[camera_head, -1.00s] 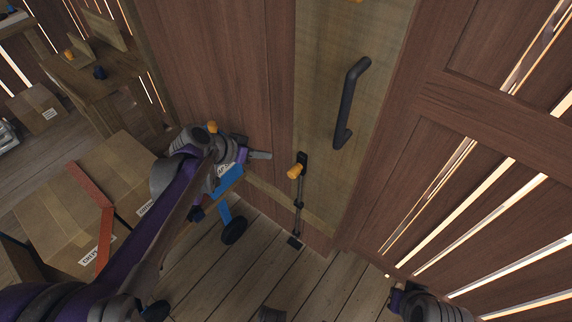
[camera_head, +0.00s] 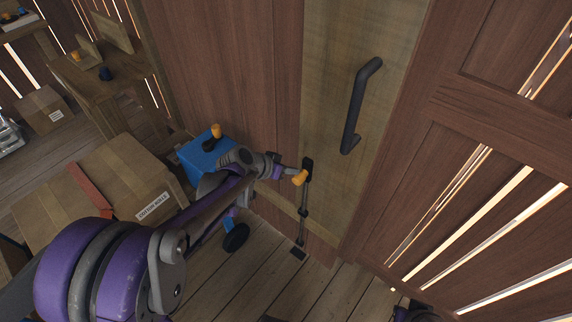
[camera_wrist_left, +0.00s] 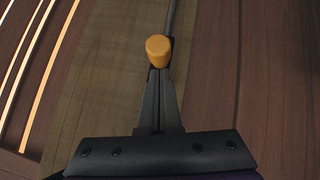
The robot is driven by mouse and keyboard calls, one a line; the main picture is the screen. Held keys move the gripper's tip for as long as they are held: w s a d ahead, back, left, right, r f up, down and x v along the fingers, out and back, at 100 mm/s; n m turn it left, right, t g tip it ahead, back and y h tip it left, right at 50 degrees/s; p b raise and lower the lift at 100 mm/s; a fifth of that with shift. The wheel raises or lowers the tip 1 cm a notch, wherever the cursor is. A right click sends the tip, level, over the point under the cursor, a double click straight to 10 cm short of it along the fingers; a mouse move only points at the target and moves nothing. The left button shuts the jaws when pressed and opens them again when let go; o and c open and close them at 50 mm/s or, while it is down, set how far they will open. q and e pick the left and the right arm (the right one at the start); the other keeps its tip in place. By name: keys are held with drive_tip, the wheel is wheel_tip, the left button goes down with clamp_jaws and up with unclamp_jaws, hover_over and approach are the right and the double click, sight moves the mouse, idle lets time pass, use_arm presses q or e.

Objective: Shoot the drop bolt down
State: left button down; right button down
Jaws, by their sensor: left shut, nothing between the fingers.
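The drop bolt is a dark rod (camera_head: 302,220) running down the lower part of the wooden door (camera_head: 330,120), with an orange knob (camera_head: 300,178) at its upper end. My left gripper (camera_head: 289,171) is shut and empty, its tips right beside the knob in the head view. In the left wrist view, the shut fingers (camera_wrist_left: 159,78) point at the orange knob (camera_wrist_left: 158,46), which sits at or just beyond their tips. I cannot tell whether they touch. Part of my right arm (camera_head: 412,312) shows at the bottom edge; its gripper is out of view.
A black door handle (camera_head: 358,105) stands above the bolt. A blue box (camera_head: 204,153) with an orange-topped item is left of the door, behind my arm. Cardboard boxes (camera_head: 120,185) and a wooden bench (camera_head: 108,75) stand further left. The plank floor (camera_head: 265,265) below the bolt is clear.

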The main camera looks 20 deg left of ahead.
use_arm(q)
drive_tip(key=shift+d+f, duration=0.1)
drive_tip(key=shift+f, duration=0.35)
wheel_tip(320, 180, down, 6)
drive_tip(key=b, duration=0.3)
drive_tip(key=shift+s+f, duration=0.2)
drive_tip(key=shift+f, duration=0.05)
